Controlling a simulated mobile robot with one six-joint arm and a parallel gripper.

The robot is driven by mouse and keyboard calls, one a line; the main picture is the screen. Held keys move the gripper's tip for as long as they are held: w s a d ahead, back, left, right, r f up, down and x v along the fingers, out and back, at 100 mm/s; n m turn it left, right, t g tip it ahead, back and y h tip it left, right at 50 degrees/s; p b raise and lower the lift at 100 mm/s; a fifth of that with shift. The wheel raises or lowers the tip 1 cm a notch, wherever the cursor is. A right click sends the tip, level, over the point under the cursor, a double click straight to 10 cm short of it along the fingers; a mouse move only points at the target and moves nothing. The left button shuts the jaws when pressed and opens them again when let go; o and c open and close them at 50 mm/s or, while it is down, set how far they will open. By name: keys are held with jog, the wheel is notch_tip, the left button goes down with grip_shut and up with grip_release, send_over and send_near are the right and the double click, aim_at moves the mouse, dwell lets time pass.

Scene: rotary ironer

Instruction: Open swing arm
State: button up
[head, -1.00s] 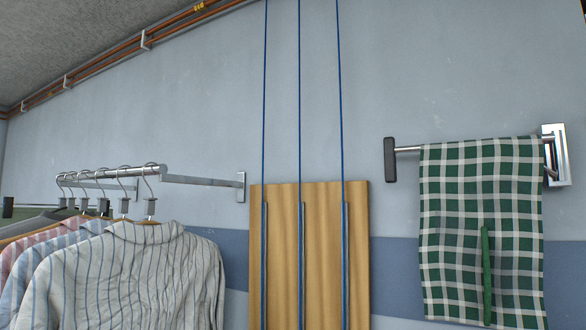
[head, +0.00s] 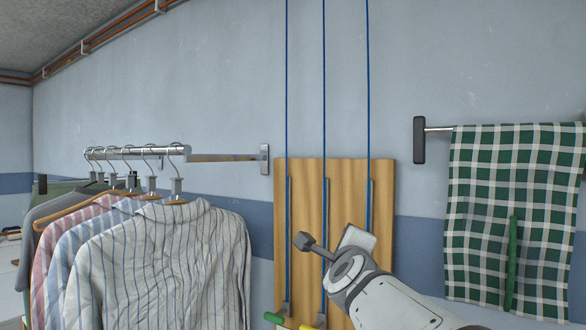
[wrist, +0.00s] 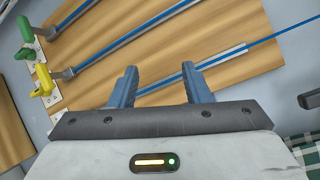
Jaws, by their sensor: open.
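A metal swing arm (head: 437,128) with a black end grip (head: 419,140) sticks out at the right of the head view. A green-and-white checked cloth (head: 488,200) hangs over it, and its wall mount is out of view. In the wrist view the black grip (wrist: 311,94) shows at the right edge, with some checked cloth (wrist: 300,146) below it. My gripper (wrist: 159,69) is open and empty, its two blue fingers apart in front of the wooden board (wrist: 230,72). It is left of the black grip and not touching it.
The wooden board (head: 303,178) carries blue cords (head: 324,120), with green (wrist: 27,40) and yellow (wrist: 43,80) handles at their lower ends. Striped shirts (head: 160,270) hang from a metal rail (head: 130,153) on the left. Bare wall lies between board and cloth.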

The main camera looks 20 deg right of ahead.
jog(key=s+d+r+m+h+p, duration=0.2)
jog(key=d+r+m+h, duration=0.45)
jog(key=r+m, duration=0.4)
jog(key=m+g+h, duration=0.2)
jog(key=m+h, duration=0.3)
jog(key=m, duration=0.4)
send_near(418, 143)
jog(key=x, duration=0.4)
jog(key=p+x, duration=0.4)
jog(key=x, duration=0.2)
jog(key=shift+w+d+r, duration=0.1)
jog(key=shift+w+d, duration=0.25)
jog(key=shift+d, duration=0.15)
jog(key=shift+c, duration=0.5)
grip_shut()
